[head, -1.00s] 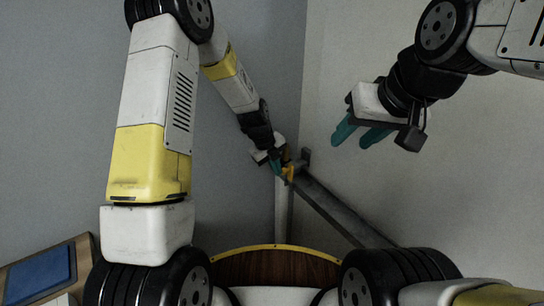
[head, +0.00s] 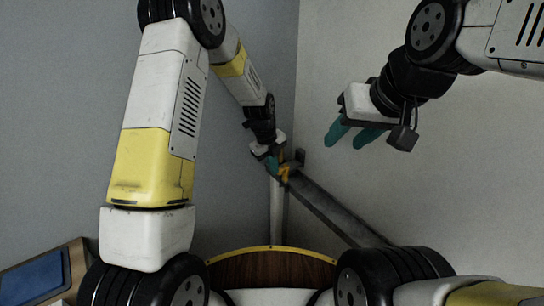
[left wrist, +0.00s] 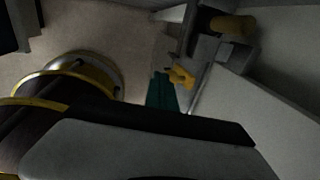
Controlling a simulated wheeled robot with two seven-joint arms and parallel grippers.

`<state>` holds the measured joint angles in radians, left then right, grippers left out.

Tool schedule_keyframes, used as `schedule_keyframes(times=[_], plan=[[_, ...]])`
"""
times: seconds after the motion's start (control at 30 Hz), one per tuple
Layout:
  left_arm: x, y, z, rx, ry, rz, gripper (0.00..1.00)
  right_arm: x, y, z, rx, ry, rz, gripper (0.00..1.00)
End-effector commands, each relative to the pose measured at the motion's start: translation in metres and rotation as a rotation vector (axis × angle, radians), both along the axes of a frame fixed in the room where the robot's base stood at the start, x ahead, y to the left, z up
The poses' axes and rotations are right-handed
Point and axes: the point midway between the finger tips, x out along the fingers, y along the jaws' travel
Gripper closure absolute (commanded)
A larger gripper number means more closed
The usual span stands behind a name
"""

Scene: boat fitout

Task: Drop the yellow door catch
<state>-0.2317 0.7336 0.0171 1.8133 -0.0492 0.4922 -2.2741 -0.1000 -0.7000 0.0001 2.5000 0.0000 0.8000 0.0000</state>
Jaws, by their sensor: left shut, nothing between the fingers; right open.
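A small yellow piece, which looks like the door catch (head: 285,172), is at the upper end of a grey rail in the head view. It also shows in the left wrist view (left wrist: 182,76), just beside the teal fingertips and against a grey bracket. My left gripper (head: 271,164) is right next to it, shut with nothing between its fingers. I cannot tell whether the fingers touch the yellow piece. My right gripper (head: 352,134) is open and empty, held up in front of the right wall.
A grey rail (head: 330,211) slopes down to the right from a pale post (head: 277,212) in the corner. A second yellow knob (left wrist: 232,27) shows on the bracket. A wooden board with a blue panel (head: 33,277) is at lower left.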

Motion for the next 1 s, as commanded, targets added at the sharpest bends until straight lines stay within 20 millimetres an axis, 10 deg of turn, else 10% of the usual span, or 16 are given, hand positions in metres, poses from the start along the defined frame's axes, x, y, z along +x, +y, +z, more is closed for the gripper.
schedule_keyframes(times=[1.0], plan=[[0.045,-0.063,0.007,0.114,0.084,-0.001,1.00,0.000,0.000,0.000,0.000,0.000,0.000,0.57]])
